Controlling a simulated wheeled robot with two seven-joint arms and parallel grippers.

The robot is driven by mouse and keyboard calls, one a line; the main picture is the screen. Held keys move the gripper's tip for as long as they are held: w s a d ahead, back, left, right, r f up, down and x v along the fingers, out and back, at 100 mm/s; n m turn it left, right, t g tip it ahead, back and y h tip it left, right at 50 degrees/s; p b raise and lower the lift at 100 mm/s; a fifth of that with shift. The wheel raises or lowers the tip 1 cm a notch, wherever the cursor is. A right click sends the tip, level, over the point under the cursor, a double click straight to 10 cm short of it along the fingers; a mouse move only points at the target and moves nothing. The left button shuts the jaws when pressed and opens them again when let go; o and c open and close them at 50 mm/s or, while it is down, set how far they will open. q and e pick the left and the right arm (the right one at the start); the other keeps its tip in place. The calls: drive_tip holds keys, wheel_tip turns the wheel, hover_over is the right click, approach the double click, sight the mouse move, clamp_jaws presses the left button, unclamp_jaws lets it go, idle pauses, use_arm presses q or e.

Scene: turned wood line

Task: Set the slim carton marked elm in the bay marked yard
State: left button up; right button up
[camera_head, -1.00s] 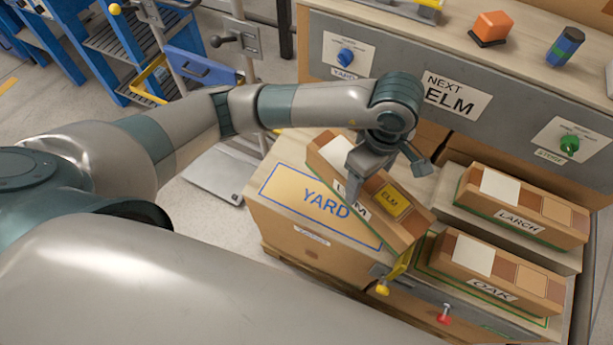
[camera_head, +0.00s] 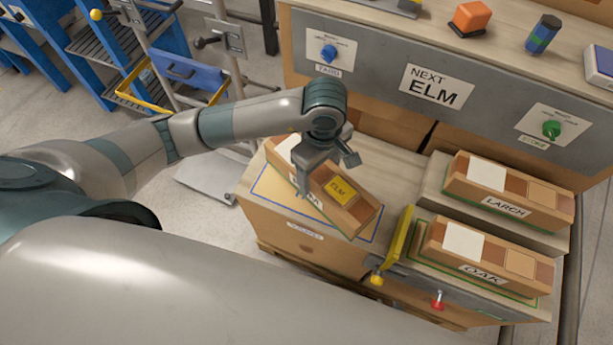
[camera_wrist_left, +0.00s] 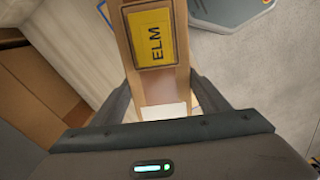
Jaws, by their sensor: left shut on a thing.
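The slim elm carton (camera_head: 352,206) is a long brown box with a yellow ELM label. My left gripper (camera_head: 308,172) is shut across it, and in the left wrist view the carton (camera_wrist_left: 152,88) lies between the two fingers (camera_wrist_left: 165,105). I cannot tell whether the carton touches the surface. My right gripper is not in view.
The larch carton (camera_head: 540,196) and the oak carton (camera_head: 500,282) stand to the right. A yellow flap (camera_head: 397,240) stands between the yard bay and the oak carton. A sign (camera_head: 437,88) reads NEXT ELM. A blue knob (camera_head: 329,53) and a green knob (camera_head: 551,130) are on the panel behind.

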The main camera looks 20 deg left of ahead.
use_arm(q)
drive_tip(key=a+f, duration=0.2)
drive_tip(key=a, duration=0.1)
drive_tip(key=shift+a, duration=0.15)
use_arm(e)
drive_tip(key=shift+w+a+r, duration=0.2)
drive_tip(key=shift+r, duration=0.05)
use_arm(q)
wheel_tip(320, 180, down, 3)
drive_tip(key=shift+f+p, duration=0.2)
drive_tip(key=shift+p, duration=0.4)
drive_tip(key=shift+f, duration=0.3)
use_arm(e)
drive_tip(key=shift+a+r+t, duration=0.2)
drive_tip(key=shift+a+t, duration=0.15)
drive_tip(key=shift+t, duration=0.15)
use_arm(q)
drive_tip(key=shift+f, duration=0.1)
use_arm(e)
drive_tip(key=shift+w, duration=0.1)
use_arm(q)
drive_tip(key=o, duration=1.3)
drive_tip(key=shift+o, duration=0.2)
use_arm(e)
drive_tip(key=shift+w+r, duration=0.1)
drive_tip(key=shift+w, duration=0.1)
